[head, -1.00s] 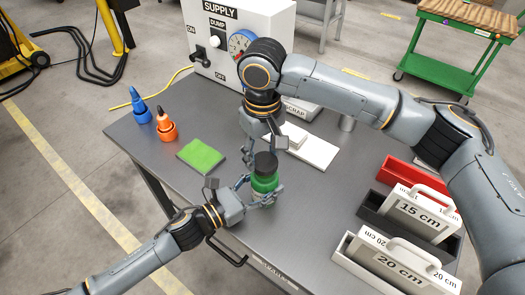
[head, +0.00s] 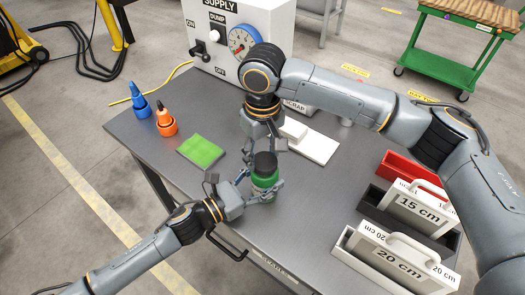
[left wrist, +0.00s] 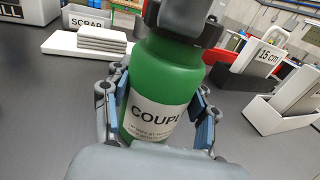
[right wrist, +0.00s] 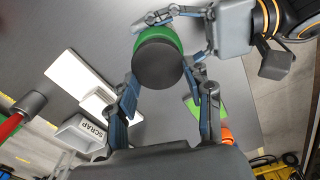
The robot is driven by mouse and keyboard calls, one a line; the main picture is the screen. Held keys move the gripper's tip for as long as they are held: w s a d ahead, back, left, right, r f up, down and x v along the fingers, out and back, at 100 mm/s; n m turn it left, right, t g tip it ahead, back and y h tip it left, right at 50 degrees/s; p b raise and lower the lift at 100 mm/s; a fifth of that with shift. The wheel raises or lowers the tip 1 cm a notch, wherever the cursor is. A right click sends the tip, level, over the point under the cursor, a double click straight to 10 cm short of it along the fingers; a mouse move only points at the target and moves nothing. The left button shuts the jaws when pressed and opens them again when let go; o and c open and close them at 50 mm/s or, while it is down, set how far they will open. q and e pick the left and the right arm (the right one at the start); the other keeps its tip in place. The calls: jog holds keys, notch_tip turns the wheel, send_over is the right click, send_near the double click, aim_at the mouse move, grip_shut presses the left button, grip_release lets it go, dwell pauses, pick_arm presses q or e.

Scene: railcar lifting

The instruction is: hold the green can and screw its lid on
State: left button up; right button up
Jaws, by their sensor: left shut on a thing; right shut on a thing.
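The green can (head: 264,181) stands upright near the front edge of the table. Its white label reads "COUPL…" in the left wrist view (left wrist: 150,119). My left gripper (head: 266,191) is shut around the can's body from the front left, with one finger on each side. The black round lid (head: 265,162) sits on top of the can; it also shows in the right wrist view (right wrist: 158,63). My right gripper (head: 268,150) points down from above and is shut on the lid. Whether the lid's thread is engaged cannot be seen.
A green pad (head: 201,152), orange bottle (head: 166,122) and blue bottle (head: 140,103) are at the left. A white plate (head: 315,148) lies behind the can. Labelled holders, including 20 cm (head: 400,262) and 15 cm (head: 421,210), fill the right. The supply box (head: 262,18) stands behind.

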jog(key=shift+f, duration=0.5)
jog(key=m, duration=0.5)
jog(key=shift+d+m, duration=0.15)
jog(key=shift+m, duration=0.15)
jog(key=m, duration=0.4)
jog(key=shift+d, duration=0.15)
jog(key=m, duration=0.4)
jog(key=shift+d+m, duration=0.15)
jog(key=shift+m, duration=0.25)
jog(key=m, duration=0.6)
jog(key=shift+s+d, duration=0.15)
jog(key=shift+d, duration=0.05)
jog(key=m, duration=0.6)
jog(key=shift+s+m, duration=0.2)
jog(key=shift+m, duration=0.1)
jog(key=o, duration=0.8)
